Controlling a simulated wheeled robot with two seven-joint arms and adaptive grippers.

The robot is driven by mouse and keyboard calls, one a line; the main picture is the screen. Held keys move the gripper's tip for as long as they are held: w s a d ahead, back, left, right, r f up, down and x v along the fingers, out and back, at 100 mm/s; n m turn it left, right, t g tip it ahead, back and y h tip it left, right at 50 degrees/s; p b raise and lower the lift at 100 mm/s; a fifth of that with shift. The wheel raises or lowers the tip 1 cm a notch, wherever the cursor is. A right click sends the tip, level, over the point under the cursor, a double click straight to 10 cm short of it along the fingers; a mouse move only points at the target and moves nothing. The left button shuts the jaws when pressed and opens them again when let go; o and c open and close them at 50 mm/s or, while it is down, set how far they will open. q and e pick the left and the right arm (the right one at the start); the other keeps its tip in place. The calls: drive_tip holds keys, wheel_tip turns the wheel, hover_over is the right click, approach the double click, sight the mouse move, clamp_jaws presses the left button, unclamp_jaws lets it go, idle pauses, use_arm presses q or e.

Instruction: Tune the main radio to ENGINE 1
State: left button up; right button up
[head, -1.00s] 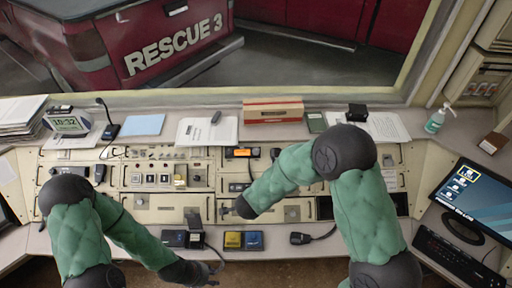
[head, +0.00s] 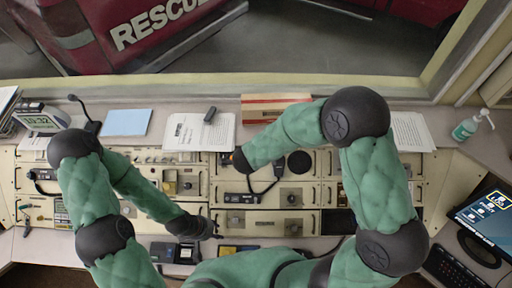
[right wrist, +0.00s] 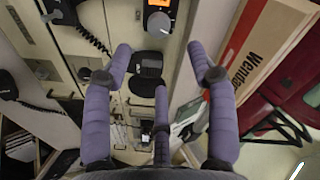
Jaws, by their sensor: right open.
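The main radio with its orange display (right wrist: 160,4) shows at the top edge of the right wrist view, with a round knob (right wrist: 159,23) below the display. In the head view only an orange sliver of the radio (head: 227,158) shows; my right arm hides the rest. My right gripper (right wrist: 160,62) is open and empty, its purple fingers spread below the knob in the wrist picture and apart from it. In the head view the right gripper (head: 240,160) is at the radio. My left gripper (head: 212,230) hangs above the front of the console; its finger state is unclear.
A corded black handset (right wrist: 62,12) lies beside the radio. A cardboard box (right wrist: 265,45) stands on the ledge behind. Papers (head: 200,132), a desk microphone (head: 88,115) and a sanitizer bottle (head: 468,127) line the ledge. A monitor (head: 488,212) stands at the right.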

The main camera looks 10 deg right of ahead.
drive_tip(key=b+x, duration=0.2)
drive_tip(key=x, duration=0.8)
drive_tip(key=shift+f, duration=0.3)
drive_tip(key=c, duration=1.2)
